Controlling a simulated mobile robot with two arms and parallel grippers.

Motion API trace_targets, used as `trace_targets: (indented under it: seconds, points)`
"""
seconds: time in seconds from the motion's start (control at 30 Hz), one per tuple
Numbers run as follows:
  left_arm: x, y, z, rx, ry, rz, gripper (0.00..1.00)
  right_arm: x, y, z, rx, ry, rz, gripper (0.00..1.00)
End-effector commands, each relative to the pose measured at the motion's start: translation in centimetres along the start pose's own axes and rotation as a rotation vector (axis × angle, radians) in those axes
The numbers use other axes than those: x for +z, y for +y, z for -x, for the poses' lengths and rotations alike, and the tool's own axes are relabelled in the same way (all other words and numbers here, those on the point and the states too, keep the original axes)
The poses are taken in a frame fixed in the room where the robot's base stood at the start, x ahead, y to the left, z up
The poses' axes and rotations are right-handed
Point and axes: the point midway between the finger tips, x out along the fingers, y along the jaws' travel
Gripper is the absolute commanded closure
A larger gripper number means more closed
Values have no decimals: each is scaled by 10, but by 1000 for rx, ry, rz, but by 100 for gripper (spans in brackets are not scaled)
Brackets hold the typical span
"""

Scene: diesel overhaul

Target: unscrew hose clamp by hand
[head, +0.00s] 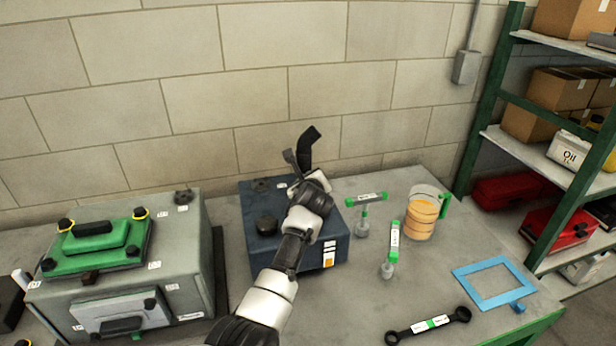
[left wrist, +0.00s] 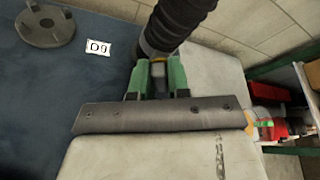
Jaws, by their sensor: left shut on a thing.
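My left gripper (head: 303,162) reaches up over the dark blue box (head: 332,255) in the head view. In the left wrist view its two green fingertips (left wrist: 158,80) are close together, with a small grey and yellowish piece (left wrist: 158,70) between them. I cannot tell for sure whether this piece is the hose clamp. A black ribbed hose (left wrist: 178,22) runs upward right beyond the fingertips. In the head view a dark curved piece (head: 308,142), probably the hose, stands above the gripper. My right gripper is in neither view.
A grey box with a green cover (head: 97,243) stands at the left. Green-handled tools (head: 392,245), a jug of amber liquid (head: 421,216), a black wrench (head: 428,325) and a blue frame (head: 493,283) are on the right of the bench. A green-posted shelf (head: 497,88) stands beyond; a wall closes the back.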

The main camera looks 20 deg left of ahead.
Motion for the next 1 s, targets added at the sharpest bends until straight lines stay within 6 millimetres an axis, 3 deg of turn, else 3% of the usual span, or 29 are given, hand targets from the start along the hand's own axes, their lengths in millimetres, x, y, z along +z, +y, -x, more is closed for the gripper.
trace_targets:
  seconds: [0.37,0.4,0.53,0.83,1.0]
  points:
    - [0,1,0,-14,0,35,100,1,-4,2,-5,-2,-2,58]
    - [0,1,0,-14,0,35,77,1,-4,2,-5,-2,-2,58]
    - [0,1,0,-14,0,35,58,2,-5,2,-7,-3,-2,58]
    - [0,1,1,-14,0,34,58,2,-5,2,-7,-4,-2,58]
    - [0,1,12,-14,-3,34,58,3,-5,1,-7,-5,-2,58]
